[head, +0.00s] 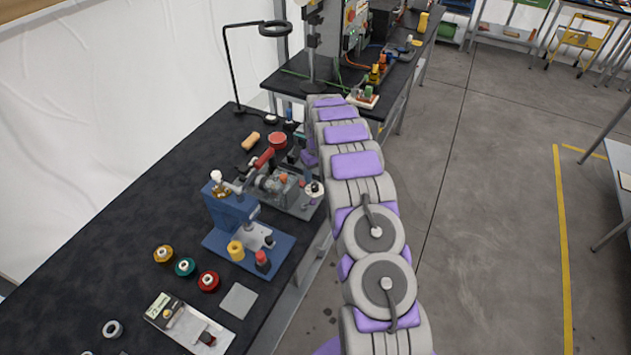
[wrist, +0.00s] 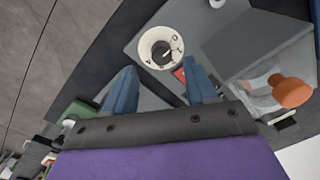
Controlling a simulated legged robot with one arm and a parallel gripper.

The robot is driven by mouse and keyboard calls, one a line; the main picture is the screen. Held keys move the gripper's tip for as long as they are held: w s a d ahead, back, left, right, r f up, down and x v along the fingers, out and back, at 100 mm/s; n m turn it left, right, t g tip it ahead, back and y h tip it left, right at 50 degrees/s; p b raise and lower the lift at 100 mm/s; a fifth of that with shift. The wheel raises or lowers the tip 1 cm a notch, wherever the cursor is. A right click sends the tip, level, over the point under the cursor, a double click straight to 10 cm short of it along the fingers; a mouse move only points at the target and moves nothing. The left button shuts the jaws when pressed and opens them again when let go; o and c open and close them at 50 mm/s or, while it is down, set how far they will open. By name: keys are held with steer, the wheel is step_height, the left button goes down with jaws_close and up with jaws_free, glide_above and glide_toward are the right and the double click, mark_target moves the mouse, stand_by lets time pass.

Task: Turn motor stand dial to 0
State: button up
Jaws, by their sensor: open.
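The motor stand dial (wrist: 160,47) is a round white disc with dark markings and a black knob at its centre. It sits at the top middle of the wrist view, and the setting is too small to read surely. My gripper (wrist: 158,76) has two blue fingers spread apart and empty, just short of the dial, with the dial's face between and beyond the tips. In the head view the dial (head: 315,188) shows small and white at the right end of the grey motor stand (head: 298,208). My arm partly hides the stand's far side there, and my gripper is not clearly visible.
An orange knob (wrist: 291,91) stands right of the dial. A blue press (head: 232,212) stands in front of the motor stand on the black bench (head: 120,215). Coloured spools, a grey plate (head: 239,300) and a lamp (head: 275,29) share the bench. Open floor (head: 480,220) lies right.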

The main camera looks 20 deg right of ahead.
mark_target(317, 185)
step_height(317, 185, up, 12)
steer(key=shift+d+r+p, duration=0.2)
steer(key=shift+r+p, duration=0.05)
steer(key=shift+p, duration=0.05)
stand_by(0.4)
steer(key=s+a+r+b, duration=0.1)
steer(key=s+a+r, duration=0.35)
steer(key=s, duration=0.25)
steer(key=s+a+r+g+b, duration=0.1)
steer(key=s+a+r, duration=0.35)
steer(key=s, duration=0.25)
steer(key=s+a+r+b, duration=0.1)
steer(key=s+a+r, duration=0.35)
steer(key=s, duration=0.25)
steer(key=s+a+f, duration=0.1)
steer(key=s+a, duration=0.1)
steer(key=s, duration=0.7)
steer(key=s+a+f+b, duration=0.1)
steer(key=s+a+f, duration=0.1)
steer(key=s, duration=0.8)
steer(key=s+a+f+m+b, duration=0.1)
steer(key=s+a, duration=0.1)
steer(key=s, duration=0.8)
steer(key=shift+s+a+f+g, duration=0.15)
steer(key=shift+a+f+g, duration=0.05)
steer(key=shift+f+g, duration=0.2)
